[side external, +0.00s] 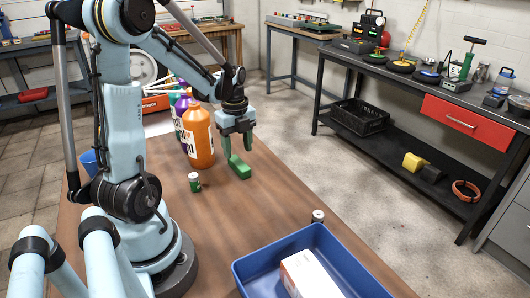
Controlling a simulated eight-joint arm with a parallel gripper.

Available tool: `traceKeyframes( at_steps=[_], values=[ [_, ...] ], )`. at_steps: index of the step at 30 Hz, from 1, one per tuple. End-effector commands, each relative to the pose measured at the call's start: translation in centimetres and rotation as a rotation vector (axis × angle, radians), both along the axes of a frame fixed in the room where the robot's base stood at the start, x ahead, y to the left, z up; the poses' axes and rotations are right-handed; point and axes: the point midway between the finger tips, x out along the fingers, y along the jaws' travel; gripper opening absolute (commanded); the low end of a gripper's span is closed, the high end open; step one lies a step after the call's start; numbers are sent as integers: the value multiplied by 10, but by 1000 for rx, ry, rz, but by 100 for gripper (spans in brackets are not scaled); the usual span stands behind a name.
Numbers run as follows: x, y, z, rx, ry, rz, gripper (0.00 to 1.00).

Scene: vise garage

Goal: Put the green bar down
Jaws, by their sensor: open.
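The green bar (240,168) lies on the brown wooden table (165,235), near its right edge. My gripper (237,152) points down right above the bar, with its green fingers apart. One finger hangs by the bar's left end and the other by its right end. The fingertips are close to the bar, but I cannot tell whether they touch it.
An orange bottle (198,138) stands just left of my gripper, with a purple bottle behind it. A small green can (195,182) stands in front. A blue tray (262,265) with a white box (308,275) and a small can (318,217) sit at the table's near right.

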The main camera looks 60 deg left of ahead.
Motion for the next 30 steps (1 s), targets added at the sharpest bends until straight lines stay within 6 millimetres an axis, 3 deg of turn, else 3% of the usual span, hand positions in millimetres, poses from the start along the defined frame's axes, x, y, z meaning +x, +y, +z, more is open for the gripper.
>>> traceKeyframes(
  at_steps=[9, 20, 23, 30],
  values=[
    [0, 1, 50, 0, 0, 0, 57],
    [1, -2, 76, 5, -6, 14, 57],
    [5, -15, 79, 21, -31, 81, 57],
    [20, -79, 87, 45, -198, 454, 57]
  ],
)
